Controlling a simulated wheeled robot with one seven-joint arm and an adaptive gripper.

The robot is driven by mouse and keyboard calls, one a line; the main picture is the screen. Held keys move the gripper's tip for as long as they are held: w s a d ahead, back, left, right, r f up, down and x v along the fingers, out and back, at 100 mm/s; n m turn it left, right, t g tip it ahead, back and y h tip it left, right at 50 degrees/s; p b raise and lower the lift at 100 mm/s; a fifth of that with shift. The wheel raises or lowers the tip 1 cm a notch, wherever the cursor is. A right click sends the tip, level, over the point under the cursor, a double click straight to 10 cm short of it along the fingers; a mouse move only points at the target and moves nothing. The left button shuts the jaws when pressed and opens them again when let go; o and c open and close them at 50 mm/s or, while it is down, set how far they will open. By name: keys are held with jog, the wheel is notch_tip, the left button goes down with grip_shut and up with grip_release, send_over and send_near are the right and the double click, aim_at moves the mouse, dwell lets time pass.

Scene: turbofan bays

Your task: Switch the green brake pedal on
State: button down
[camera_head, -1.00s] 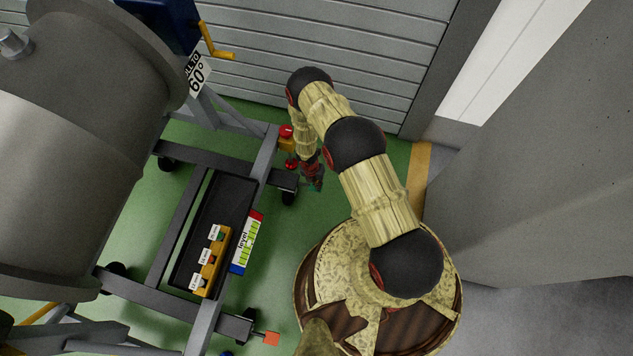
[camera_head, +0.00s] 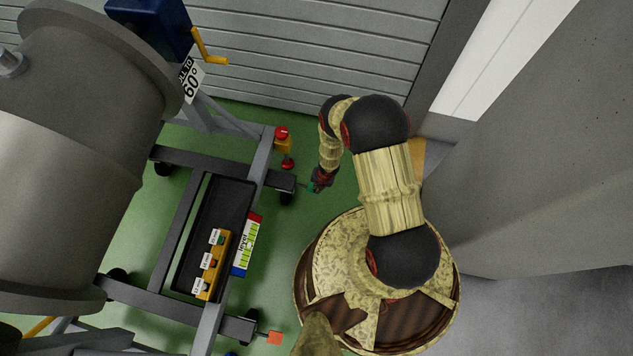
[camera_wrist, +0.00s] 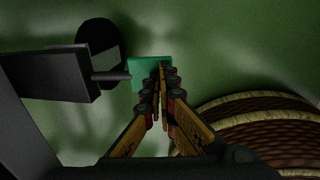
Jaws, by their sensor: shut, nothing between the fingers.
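The green brake pedal (camera_wrist: 150,70) is a small flat plate on a dark stem, at the upper middle of the wrist view. The stem comes from the dark caster bracket at the left. My gripper (camera_wrist: 162,68) is shut and empty, with its fingertips over or against the right part of the pedal. I cannot tell whether they touch. In the head view my gripper (camera_head: 314,187) is low beside the end of the cart's cross-beam, and the pedal there shows only as a small green patch at the fingertips.
A caster wheel (camera_wrist: 100,45) stands beside the pedal. An orange-red pedal (camera_head: 273,338) sticks out at the cart's near corner. A red button on a yellow box (camera_head: 282,133) is above the gripper. A black tray (camera_head: 240,195) holds a yellow switch block (camera_head: 222,262). Green floor lies between cart and base.

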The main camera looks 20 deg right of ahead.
jog(key=shift+f, duration=0.45)
jog(key=shift+d+f+b, duration=0.1)
jog(key=shift+f+b, duration=0.25)
jog(key=shift+b, duration=0.25)
